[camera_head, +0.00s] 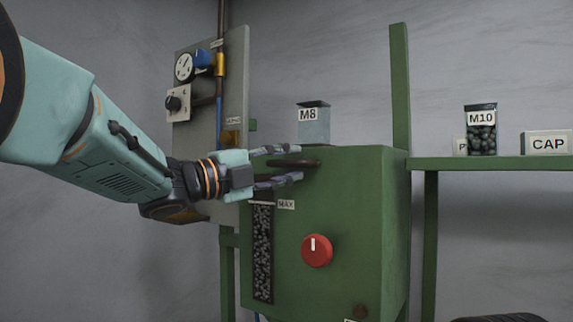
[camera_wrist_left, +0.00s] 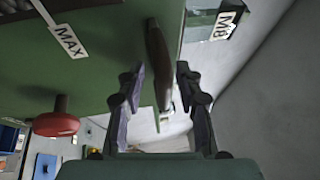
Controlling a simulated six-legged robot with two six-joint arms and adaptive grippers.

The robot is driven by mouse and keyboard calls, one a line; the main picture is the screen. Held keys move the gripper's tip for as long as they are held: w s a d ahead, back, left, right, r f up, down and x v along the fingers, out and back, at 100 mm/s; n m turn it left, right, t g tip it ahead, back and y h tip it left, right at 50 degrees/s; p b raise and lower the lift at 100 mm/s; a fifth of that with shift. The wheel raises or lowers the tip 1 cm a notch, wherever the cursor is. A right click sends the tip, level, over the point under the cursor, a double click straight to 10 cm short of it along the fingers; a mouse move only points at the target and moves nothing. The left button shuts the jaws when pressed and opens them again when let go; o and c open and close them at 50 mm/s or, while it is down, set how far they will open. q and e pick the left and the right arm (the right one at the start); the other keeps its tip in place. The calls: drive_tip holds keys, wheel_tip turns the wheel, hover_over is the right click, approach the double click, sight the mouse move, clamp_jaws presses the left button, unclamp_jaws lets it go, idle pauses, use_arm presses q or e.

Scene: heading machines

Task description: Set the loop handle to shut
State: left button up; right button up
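A dark brown handle (camera_head: 298,163) sticks out near the top of the green cabinet's front (camera_head: 345,205). It also shows in the left wrist view (camera_wrist_left: 157,62) as a long bar pointing in between my fingers. I cannot tell from its shape whether it is a loop. My left gripper (camera_head: 285,165) is open, with one finger above the handle and one below it. In the left wrist view my left gripper (camera_wrist_left: 158,82) has a clear gap between its fingers, and they are not closed on the bar. My right gripper is not in view.
A red knob (camera_head: 317,250) and a sight window marked MAX (camera_head: 263,255) are on the cabinet front. An M8 container (camera_head: 314,125) stands on top. A grey panel with a gauge (camera_head: 184,67) and pipes is behind my arm. A green shelf (camera_head: 490,163) extends right.

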use_arm(q)
drive_tip(key=shift+s+r, duration=0.15)
drive_tip(key=shift+s, duration=0.1)
drive_tip(key=v, duration=1.2)
drive_tip(key=shift+w, duration=0.15)
drive_tip(key=shift+s, duration=0.2)
